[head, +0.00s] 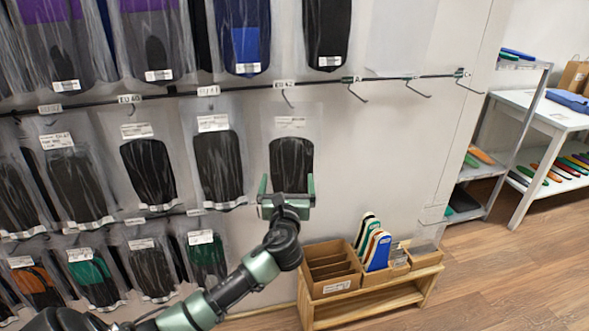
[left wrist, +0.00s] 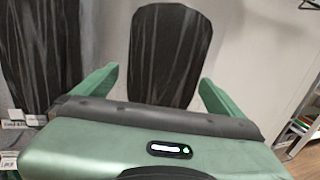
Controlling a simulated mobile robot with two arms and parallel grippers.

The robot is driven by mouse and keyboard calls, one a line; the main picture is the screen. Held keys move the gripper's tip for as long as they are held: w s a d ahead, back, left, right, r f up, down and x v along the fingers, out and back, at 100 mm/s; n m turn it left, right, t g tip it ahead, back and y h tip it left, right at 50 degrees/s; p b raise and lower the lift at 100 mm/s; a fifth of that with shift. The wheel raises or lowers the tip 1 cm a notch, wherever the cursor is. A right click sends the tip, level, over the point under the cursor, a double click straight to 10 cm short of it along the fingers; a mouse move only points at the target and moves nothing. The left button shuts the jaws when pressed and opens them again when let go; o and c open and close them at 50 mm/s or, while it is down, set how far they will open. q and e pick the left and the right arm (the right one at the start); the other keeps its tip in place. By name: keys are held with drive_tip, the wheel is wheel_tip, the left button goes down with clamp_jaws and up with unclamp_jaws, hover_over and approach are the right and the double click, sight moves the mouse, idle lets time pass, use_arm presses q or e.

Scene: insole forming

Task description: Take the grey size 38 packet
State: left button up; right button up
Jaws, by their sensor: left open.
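Dark grey-black insole packets hang in the middle row of the wall rack. The rightmost packet (head: 291,160) hangs directly in front of my left gripper (head: 287,186); its size cannot be read for certain. In the left wrist view, the dark insole of that packet (left wrist: 168,50) shows between the two green fingers of my left gripper (left wrist: 157,88). The fingers are spread on either side of its lower part, and the gripper is open and empty. Whether the fingers touch the packet cannot be told. No label clearly reads 38. My right gripper is not in view.
Neighbouring packets (head: 219,165) hang close on the left. Empty hooks (head: 357,92) stick out at the right. Below stands a wooden bench (head: 372,298) with a cardboard box (head: 330,270) and coloured insoles (head: 377,250). A white table (head: 541,112) stands at the far right; the floor before it is clear.

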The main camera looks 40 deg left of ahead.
sight(291, 169)
use_arm(q)
drive_tip(key=w, duration=0.1)
drive_tip(key=w+a, duration=0.1)
drive_tip(key=w, duration=0.1)
drive_tip(key=shift+w+a+r, duration=0.15)
drive_tip(key=shift+w, duration=0.1)
drive_tip(key=shift+w+a, duration=0.3)
drive_tip(key=shift+w, duration=0.1)
drive_tip(key=c, duration=1.5)
